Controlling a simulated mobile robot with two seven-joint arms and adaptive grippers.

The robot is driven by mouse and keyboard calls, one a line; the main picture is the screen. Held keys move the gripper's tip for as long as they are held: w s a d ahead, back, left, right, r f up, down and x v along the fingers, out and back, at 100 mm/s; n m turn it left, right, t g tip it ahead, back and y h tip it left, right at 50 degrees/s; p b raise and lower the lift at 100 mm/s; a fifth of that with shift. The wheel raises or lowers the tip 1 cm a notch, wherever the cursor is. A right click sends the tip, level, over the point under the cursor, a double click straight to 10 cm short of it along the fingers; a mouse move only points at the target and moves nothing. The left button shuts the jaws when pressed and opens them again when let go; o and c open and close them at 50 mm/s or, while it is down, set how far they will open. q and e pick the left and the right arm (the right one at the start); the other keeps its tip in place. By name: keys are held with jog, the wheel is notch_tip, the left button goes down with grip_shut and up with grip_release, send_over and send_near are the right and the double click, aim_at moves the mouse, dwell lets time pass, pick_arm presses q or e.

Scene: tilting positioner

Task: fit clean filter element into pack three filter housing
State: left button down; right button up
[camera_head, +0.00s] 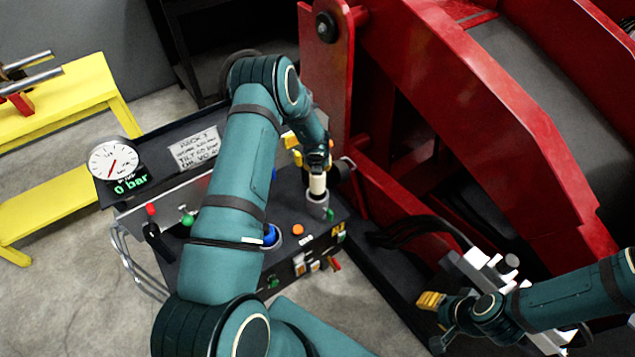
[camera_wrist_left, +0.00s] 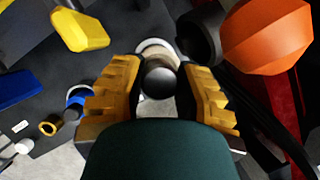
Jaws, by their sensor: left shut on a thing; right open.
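The clean filter element (camera_head: 317,184) is a small off-white cylinder, upright under my left gripper (camera_head: 316,167) in the head view. The left wrist view shows its grey round end (camera_wrist_left: 160,82) between the yellow fingers of my left gripper (camera_wrist_left: 158,92), which is shut on it. A light grey cup-like housing (camera_head: 318,205) on the dark console is directly below the element. The element's lower end meets the cup's mouth in the picture; how deep it sits I cannot tell. My right gripper (camera_head: 434,322) is open and empty at the lower right.
The console carries a gauge (camera_head: 113,160) with a "0 bar" display, a handwritten sign (camera_head: 195,148), a blue knob (camera_head: 270,235), levers and buttons. A large red positioner frame (camera_head: 480,90) rises close behind on the right. Yellow benches (camera_head: 60,205) stand at left.

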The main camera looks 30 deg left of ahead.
aim_at(318, 187)
pick_arm(q)
notch_tip(318, 187, down, 7)
jog(key=b, duration=0.2)
jog(key=shift+f+b, duration=0.2)
jog(key=shift+b, duration=0.15)
jog(key=shift+f+b, duration=0.55)
jog(key=shift+f, duration=1.75)
jog(key=c, duration=0.8)
grip_release()
jog(key=shift+f, duration=0.1)
jog(key=shift+s, duration=0.1)
